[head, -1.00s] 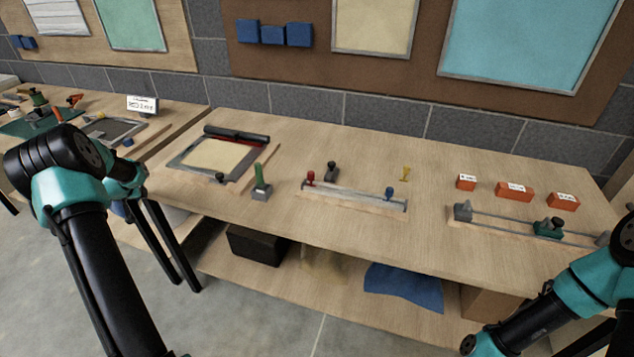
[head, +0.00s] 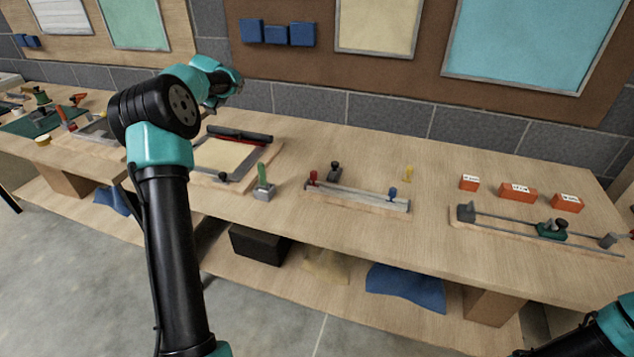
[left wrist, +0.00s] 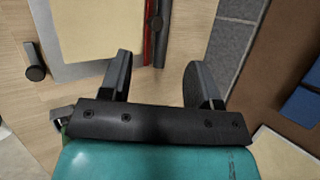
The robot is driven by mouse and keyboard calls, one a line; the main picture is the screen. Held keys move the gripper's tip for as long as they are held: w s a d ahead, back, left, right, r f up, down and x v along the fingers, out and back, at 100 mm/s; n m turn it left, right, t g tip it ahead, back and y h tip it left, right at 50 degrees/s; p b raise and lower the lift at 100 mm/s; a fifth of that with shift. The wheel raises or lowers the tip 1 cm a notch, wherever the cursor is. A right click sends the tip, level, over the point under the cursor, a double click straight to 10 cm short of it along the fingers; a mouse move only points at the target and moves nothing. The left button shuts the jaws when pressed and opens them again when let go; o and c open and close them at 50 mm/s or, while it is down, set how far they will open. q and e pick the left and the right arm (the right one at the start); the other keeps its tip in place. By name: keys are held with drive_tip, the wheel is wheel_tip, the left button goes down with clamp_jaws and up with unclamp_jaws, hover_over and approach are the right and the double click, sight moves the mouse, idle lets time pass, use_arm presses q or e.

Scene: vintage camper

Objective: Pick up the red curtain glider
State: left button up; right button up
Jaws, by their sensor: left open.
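The red curtain glider (head: 313,177) is a small red peg-like piece. It sits at the left end of a metal rail (head: 355,196) on a wooden strip, in the middle of the bench in the head view. A blue glider (head: 392,193) is near the rail's right end. My left gripper (head: 214,103) is up and to the left of the red glider, above the back of the bench. In the left wrist view my left gripper (left wrist: 155,78) has its two fingers wide apart with nothing between them. The red glider is not in that view. My right gripper is not shown.
A framed screen (head: 222,158) with a dark-and-red bar lies left of the rail. A green-handled tool (head: 263,183), a dark knob (head: 335,171) and a yellow piece (head: 408,174) stand near the rail. Orange boxes (head: 517,192) and a second rail (head: 500,219) are at right.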

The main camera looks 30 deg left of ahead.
use_arm(q)
drive_tip(key=w+d+f+m+g+h, duration=0.1)
drive_tip(key=w+d+m+h, duration=0.15)
drive_tip(key=d, duration=0.85)
drive_tip(key=w+d+f+m+g+h, duration=0.1)
drive_tip(key=w+d, duration=0.2)
drive_tip(key=d, duration=0.8)
drive_tip(key=m+g, duration=0.3)
drive_tip(key=m, duration=0.1)
hover_over(314, 172)
drive_tip(key=s+d, duration=0.1)
drive_tip(key=d, duration=0.2)
drive_tip(key=shift+a+f+h, duration=0.15)
drive_tip(key=shift+a+h, duration=0.1)
drive_tip(key=shift+h, duration=0.3)
drive_tip(key=shift+f, duration=0.15)
drive_tip(key=f, duration=0.4)
drive_tip(key=a+f, duration=0.1)
drive_tip(key=f, duration=0.6)
drive_tip(key=shift+w+a+f, duration=0.25)
drive_tip(key=shift+f, duration=0.1)
drive_tip(key=shift+f, duration=0.2)
